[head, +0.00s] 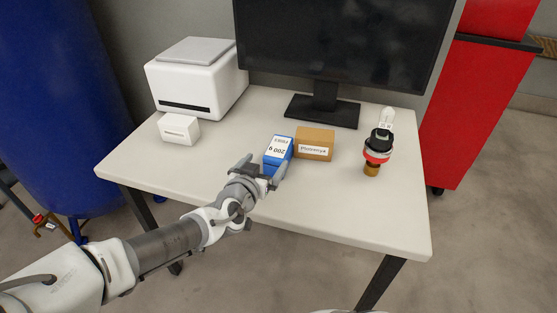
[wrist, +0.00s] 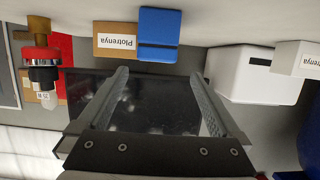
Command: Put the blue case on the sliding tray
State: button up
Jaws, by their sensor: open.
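The blue case (head: 279,147), with a white label, stands on the white table left of a brown box. In the wrist view, which is upside down, the blue case (wrist: 159,25) shows beyond my fingertips, roughly in line with the space between them. My gripper (head: 264,167) is open and empty, just in front of the case in the head view. Its fingers (wrist: 161,76) are wide apart in the wrist view. The gripper hides the lower part of the case in the head view. I cannot make out a sliding tray in either view.
The brown box (head: 315,144) stands close beside the case. A white machine (head: 197,80) and a small white box (head: 179,129) stand at the left. A monitor (head: 335,45) is behind. A red-and-black lamp-like object (head: 378,147) stands at the right. The front right of the table (head: 350,215) is clear.

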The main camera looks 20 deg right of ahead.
aim_at(277, 150)
jog(key=b+x, duration=0.1)
jog(key=x, duration=0.3)
jog(key=shift+w+d+f, duration=0.15)
jog(key=shift+d+f, duration=0.05)
jog(key=shift+d+r+b+x, duration=0.1)
jog(key=shift+b+x, duration=0.55)
jog(key=shift+x, duration=0.45)
jog(key=shift+d+r+b+x, duration=0.15)
jog(key=shift+b+x, duration=0.45)
jog(key=shift+x, duration=0.55)
jog(key=shift+w+d+f, duration=0.1)
jog(key=shift+w+d, duration=0.2)
jog(key=shift+w, duration=0.1)
jog(key=shift+c, duration=0.2)
